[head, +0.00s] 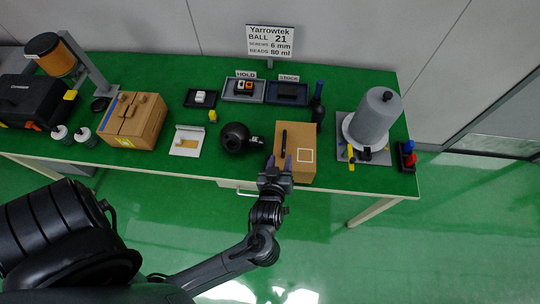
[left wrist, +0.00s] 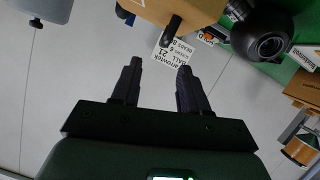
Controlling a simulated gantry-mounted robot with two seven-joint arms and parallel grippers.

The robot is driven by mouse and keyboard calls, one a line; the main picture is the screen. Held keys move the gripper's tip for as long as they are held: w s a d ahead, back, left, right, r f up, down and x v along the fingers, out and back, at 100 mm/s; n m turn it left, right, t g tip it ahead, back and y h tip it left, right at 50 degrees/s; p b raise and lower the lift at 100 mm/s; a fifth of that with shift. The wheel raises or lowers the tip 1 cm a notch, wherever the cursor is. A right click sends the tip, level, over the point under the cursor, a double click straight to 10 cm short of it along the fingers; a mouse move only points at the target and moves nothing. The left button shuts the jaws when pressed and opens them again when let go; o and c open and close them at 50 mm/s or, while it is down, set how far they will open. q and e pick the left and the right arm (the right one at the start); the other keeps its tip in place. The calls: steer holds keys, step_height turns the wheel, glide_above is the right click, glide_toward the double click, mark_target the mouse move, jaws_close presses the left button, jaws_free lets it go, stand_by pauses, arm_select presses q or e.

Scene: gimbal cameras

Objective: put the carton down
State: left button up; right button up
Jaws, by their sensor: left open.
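The brown carton (head: 303,140) appears to stand upright on the green table near its front edge. It has a black handle (head: 283,143) on the side facing me and a white square outline. My left gripper (head: 279,162) is open, its fingertips just in front of the carton's lower left part in the head view. In the left wrist view the carton (left wrist: 195,8) is at the top, beyond the open fingers (left wrist: 159,72), with nothing between them. The carton's back is hidden. My right gripper is not in view.
A black round device (head: 235,137) stands close left of the carton. A grey cylinder (head: 375,115) on a stand is to the right, and a dark bottle (head: 317,105) behind. A cardboard box (head: 132,118) stands further left. The green table (head: 330,75) is clear at the back right.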

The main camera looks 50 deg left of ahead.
arm_select(q)
steer(key=s+d+m+g+h, duration=0.2)
steer(key=s+m+g+h, duration=0.5)
steer(key=s+m, duration=0.5)
steer(key=s+h, duration=0.1)
steer(key=s, duration=0.1)
steer(key=shift+s+d+f+g, duration=0.25)
steer(key=shift+s+d+g, duration=0.05)
steer(key=shift+g, duration=0.1)
